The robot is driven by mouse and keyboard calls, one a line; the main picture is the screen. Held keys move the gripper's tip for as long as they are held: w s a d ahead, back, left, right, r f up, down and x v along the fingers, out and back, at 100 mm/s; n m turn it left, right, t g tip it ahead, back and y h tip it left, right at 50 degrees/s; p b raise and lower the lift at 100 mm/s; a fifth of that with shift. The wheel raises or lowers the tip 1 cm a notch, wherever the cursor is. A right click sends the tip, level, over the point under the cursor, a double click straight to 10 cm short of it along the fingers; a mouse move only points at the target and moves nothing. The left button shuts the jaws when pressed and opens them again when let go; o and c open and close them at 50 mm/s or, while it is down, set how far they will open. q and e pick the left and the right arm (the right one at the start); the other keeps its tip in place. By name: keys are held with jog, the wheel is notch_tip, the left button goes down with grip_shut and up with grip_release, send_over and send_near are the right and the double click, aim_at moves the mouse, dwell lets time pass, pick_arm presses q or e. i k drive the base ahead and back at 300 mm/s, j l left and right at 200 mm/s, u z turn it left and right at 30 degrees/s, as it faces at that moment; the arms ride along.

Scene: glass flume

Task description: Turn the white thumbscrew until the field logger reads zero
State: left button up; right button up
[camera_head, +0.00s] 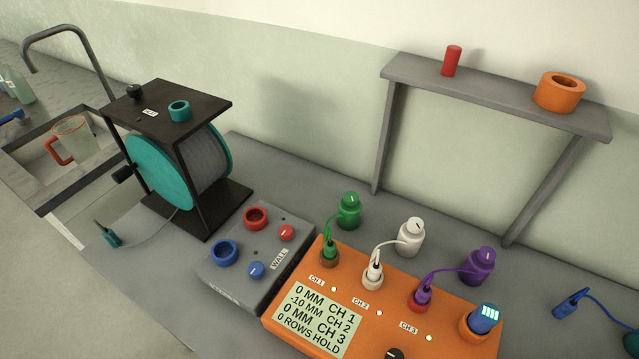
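The orange field logger (390,330) lies on the grey bench at the lower middle. Its screen (318,318) shows 0 MM for CH 1, what looks like -10 or .10 MM for CH 2, 0 MM for CH 3, and 0 ROWS HOLD. A white bottle-shaped unit with a marked round top, the white thumbscrew (411,236), stands upright behind the logger. A white lead joins it to a white plug (373,276) by the CH 2 label. Similar green (348,211) and purple (478,266) units stand on either side. Neither gripper is in view.
A grey box marked WALL (250,285) with red and blue knobs sits left of the logger. A black-framed cable reel (180,165) stands farther left, beside a sink. A grey raised shelf (500,92) holds a red cylinder (451,60) and an orange ring (559,95).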

aim_at(414, 225)
jog(key=z, duration=0.65)
jog(key=i+l+z, duration=0.1)
jog(key=z, duration=0.3)
jog(key=i+z, duration=0.4)
jog(key=k, duration=0.05)
